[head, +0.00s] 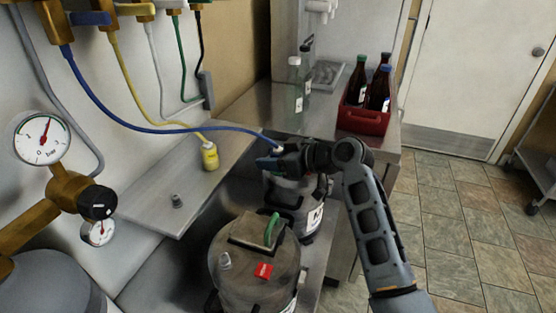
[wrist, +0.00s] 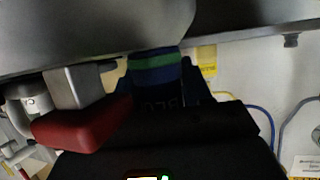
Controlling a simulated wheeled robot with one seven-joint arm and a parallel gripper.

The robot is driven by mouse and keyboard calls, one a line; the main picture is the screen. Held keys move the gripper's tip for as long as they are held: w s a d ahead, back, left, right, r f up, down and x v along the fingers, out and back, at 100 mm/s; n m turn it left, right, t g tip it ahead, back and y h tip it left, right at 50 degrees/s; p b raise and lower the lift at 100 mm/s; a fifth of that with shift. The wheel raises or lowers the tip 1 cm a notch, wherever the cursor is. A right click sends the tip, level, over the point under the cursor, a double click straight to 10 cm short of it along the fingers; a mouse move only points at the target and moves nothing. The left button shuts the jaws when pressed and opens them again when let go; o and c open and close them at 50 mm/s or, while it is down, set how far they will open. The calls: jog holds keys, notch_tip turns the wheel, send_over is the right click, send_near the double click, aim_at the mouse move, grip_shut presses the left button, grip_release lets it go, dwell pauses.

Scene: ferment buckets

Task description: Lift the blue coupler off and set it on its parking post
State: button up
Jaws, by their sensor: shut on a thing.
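My gripper (head: 280,160) is above the rear bucket (head: 290,205) in the head view, shut on the blue coupler (head: 266,163) at the end of the blue hose. In the wrist view the coupler (wrist: 155,72) shows blue and green bands and partly hidden lettering, between the dark jaws. The coupler's lower end is hidden in the head view, so I cannot tell whether it still touches the bucket's fitting. A bare grey post (head: 177,201) stands on the steel shelf (head: 150,205). A yellow coupler (head: 210,156) stands farther back on the same shelf.
The front bucket (head: 255,265) has a green handle, a red tag and a grey fitting on its lid. A red crate of bottles (head: 362,118) and clear bottles (head: 295,80) stand behind my gripper. The blue hose (head: 150,128) crosses above the shelf.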

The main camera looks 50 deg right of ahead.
aim_at(277, 147)
jog(key=shift+r, duration=0.55)
jog(key=r, duration=0.2)
jog(key=d+r, duration=0.1)
jog(key=shift+s+r, duration=0.3)
jog(key=s+d+r+b, duration=0.1)
jog(key=s+d+r, duration=0.5)
jog(key=d, duration=0.2)
jog(key=shift+s+d+r, duration=0.15)
jog(key=shift+s+d, duration=0.05)
jog(key=shift+w+a, duration=0.1)
